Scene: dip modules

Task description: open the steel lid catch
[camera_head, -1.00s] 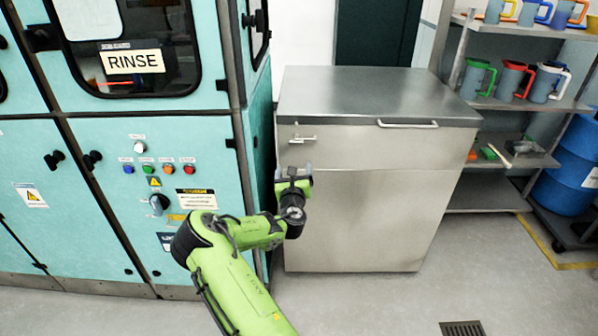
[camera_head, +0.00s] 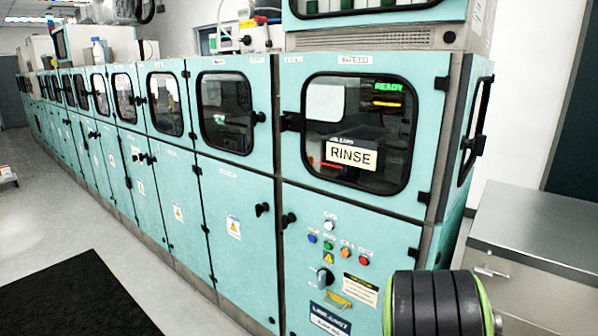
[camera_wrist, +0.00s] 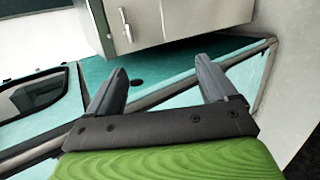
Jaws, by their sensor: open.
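The steel cabinet (camera_head: 540,225) stands at the right edge of the head view, its lid down and only partly in frame. The steel lid catch (camera_head: 490,272) sits on its front near the upper left corner. In the wrist view, a pale steel body (camera_wrist: 150,22) hangs at the top with a small catch-like fitting (camera_wrist: 126,25) on it. My gripper (camera_wrist: 159,65) is open and empty, its two grey fingers spread below that fitting and apart from it. In the head view my arm's dark, green-edged link covers the floor left of the cabinet; the gripper is not visible there.
A teal machine (camera_head: 235,185) with a RINSE sign (camera_head: 351,154) and coloured buttons stands close left of the cabinet. A long row of its doors runs back to the left. A black mat (camera_head: 75,295) lies on the open floor at the lower left.

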